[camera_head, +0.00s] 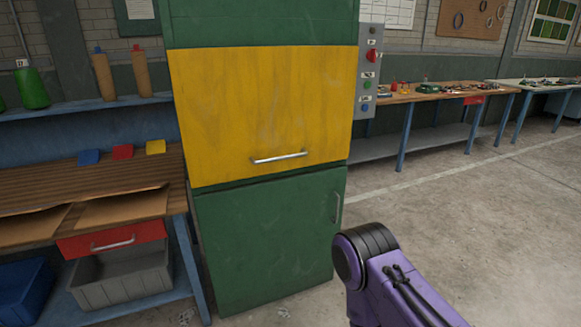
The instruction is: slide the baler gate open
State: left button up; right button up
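The baler is a tall green cabinet (270,245) with a yellow gate (262,108) across its upper front. The gate has a horizontal silver bar handle (279,157) near its lower edge. The gate covers the opening behind it, and a thin dark gap runs along its bottom above the green lower door. The lower door has a vertical handle (338,208) at its right edge. A purple and black link of my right arm shows at the lower right, apart from the baler. Neither gripper is in view.
A grey control box (368,71) with a red knob sits at the baler's right side. A wooden workbench (95,190) with cardboard stands close on the left, with a red drawer (113,238) and a grey bin (125,278) below. Open concrete floor (480,210) lies to the right.

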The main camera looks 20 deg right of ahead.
aim_at(242, 111)
jog(key=z, duration=0.6)
jog(key=i, duration=0.65)
jog(key=z, duration=0.45)
